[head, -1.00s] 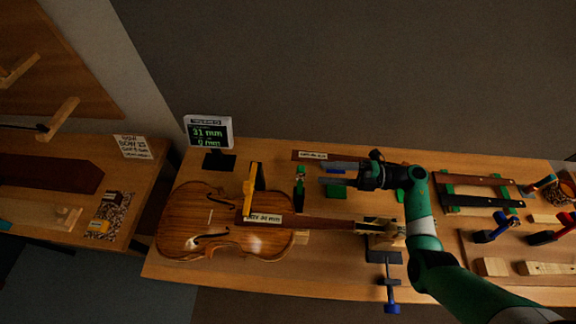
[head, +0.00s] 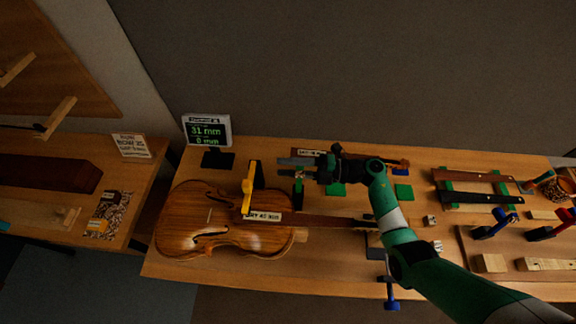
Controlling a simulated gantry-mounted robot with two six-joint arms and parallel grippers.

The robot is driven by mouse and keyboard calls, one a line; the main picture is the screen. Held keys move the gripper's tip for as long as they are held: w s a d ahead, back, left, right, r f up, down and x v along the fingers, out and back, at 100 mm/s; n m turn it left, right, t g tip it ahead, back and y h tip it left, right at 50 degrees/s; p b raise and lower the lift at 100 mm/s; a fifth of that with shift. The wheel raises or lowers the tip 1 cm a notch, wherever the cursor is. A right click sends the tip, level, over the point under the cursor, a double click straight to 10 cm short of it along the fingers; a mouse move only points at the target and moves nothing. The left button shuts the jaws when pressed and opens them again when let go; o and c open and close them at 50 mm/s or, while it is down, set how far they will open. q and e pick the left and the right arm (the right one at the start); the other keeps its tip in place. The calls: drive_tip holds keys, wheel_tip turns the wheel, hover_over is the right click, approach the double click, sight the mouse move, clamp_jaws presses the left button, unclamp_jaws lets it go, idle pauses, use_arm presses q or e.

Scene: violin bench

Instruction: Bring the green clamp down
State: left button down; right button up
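A small upright clamp with green parts (head: 299,187), which looks like the green clamp, stands on the bench just right of the violin body, beside the neck. My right gripper (head: 294,168) is over its upper end and hides part of it. The gripper's two grey fingers point left and are apart, with a gap between them. I cannot tell whether they touch the clamp. The violin (head: 190,222) lies flat on the bench with its neck to the right. My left gripper is not in view.
A yellow clamp (head: 249,190) stands at the violin's upper edge, near a drying label (head: 262,217). A small display (head: 207,131) reads 31 mm and 0 mm. Green pads (head: 403,191) lie behind the neck. Blue-handled (head: 492,229) and red-handled clamps lie at right.

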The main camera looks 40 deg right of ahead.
clamp_jaws()
idle(1.1)
